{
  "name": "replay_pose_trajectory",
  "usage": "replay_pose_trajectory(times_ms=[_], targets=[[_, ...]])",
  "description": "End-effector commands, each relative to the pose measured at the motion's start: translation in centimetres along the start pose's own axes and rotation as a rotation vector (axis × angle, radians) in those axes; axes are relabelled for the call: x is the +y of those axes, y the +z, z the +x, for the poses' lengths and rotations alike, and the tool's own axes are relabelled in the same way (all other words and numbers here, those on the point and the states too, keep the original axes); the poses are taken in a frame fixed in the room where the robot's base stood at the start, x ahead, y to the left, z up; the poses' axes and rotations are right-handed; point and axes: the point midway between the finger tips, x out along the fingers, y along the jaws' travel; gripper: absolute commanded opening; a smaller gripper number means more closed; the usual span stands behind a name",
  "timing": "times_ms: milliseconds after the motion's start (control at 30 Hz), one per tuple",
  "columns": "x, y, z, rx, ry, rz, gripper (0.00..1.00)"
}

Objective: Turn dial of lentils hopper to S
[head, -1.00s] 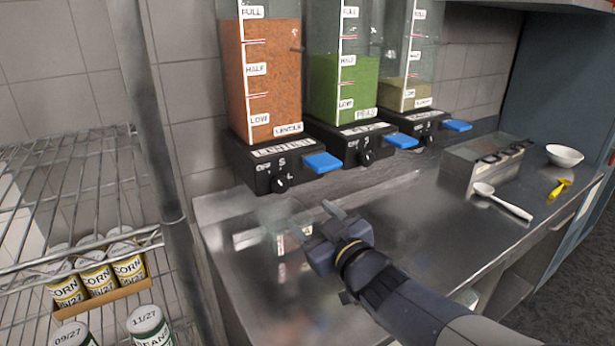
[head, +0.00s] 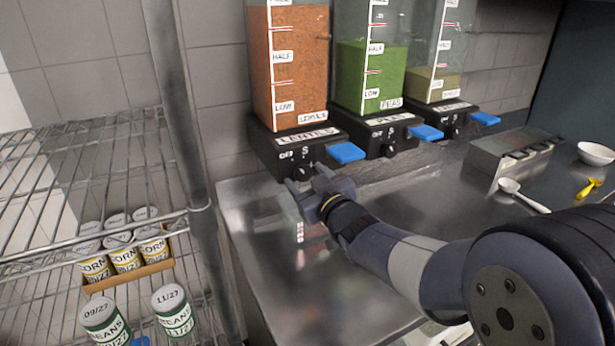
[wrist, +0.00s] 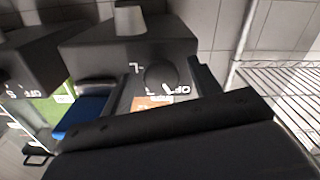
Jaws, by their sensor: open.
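The lentils hopper (head: 290,65) is a clear bin of orange lentils on a black base with a label. Its black dial (head: 302,172) is on the base front, with OFF and S printed above it. In the wrist view, the picture is inverted and the dial (wrist: 158,75) shows a white mark that seems to lie on the OFF side; the exact setting is hard to read. My gripper (head: 306,178) is open just in front of the dial. In the wrist view its fingers lie on either side of the dial; I cannot tell whether they touch it.
A blue lever (head: 346,152) sticks out right of the dial. The peas hopper (head: 370,75) and a third hopper (head: 433,85) stand to the right. The steel counter (head: 265,250) below is mostly clear. A wire shelf (head: 90,160) with cans is at left.

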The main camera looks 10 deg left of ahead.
Motion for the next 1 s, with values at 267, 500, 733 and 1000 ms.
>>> replay_pose_trajectory(times_ms=[267,500,733,1000], targets=[[-0.01,-0.02,0.20,0.001,0.000,0.000,0.59],[0.00,-0.01,0.18,0.000,0.000,0.000,0.42],[0.00,-0.01,0.17,0.000,0.000,0.000,0.23],[-0.01,-0.01,0.17,0.000,0.000,0.007,0.14]])
